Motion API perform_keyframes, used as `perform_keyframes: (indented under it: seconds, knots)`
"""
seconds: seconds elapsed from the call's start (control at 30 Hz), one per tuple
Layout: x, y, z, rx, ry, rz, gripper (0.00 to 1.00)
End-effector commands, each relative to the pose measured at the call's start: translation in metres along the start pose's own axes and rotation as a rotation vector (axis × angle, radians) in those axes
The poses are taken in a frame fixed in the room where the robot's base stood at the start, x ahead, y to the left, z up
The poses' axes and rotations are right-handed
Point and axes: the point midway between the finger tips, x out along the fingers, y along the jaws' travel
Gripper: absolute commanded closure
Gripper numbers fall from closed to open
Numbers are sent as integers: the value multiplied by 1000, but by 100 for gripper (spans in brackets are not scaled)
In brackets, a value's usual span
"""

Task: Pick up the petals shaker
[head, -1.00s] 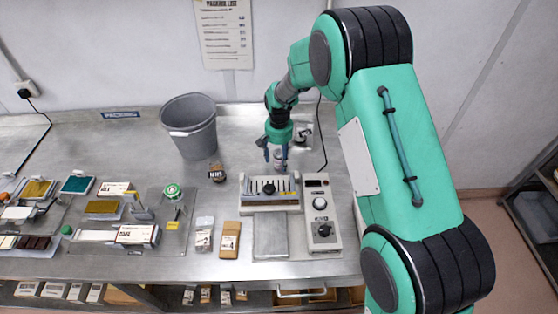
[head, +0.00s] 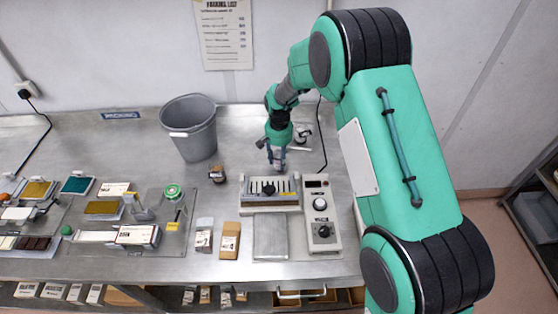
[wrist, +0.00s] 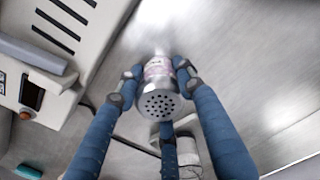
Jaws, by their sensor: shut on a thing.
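My gripper (head: 277,157) hangs behind the slotted fixture on the steel bench in the head view. In the wrist view its blue fingers (wrist: 157,80) are shut on the shaker (wrist: 158,104). The shaker has a silver perforated lid and a pale pink label, whose writing I cannot read. Its lid faces the wrist camera. In the head view my fingers mostly cover the shaker. I cannot tell whether its base touches the bench.
A slotted fixture (head: 270,208) and a control box with knobs (head: 321,232) stand in front of my gripper. A grey bin (head: 190,127) and a small brown jar (head: 217,174) are to the left. A small container (head: 301,134) stands close behind.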

Motion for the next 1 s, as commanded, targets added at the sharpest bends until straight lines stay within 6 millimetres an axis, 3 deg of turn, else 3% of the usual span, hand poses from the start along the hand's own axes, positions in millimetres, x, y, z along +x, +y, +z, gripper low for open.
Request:
perform_keyframes:
  seconds: [0.37, 0.8, 1.0]
  knots:
    - [-13, 0, -1, 0, 2, -1, 92]
    - [-76, 0, 0, 0, 2, -1, 92]
    - [-96, 0, 0, 0, 1, 0, 92]
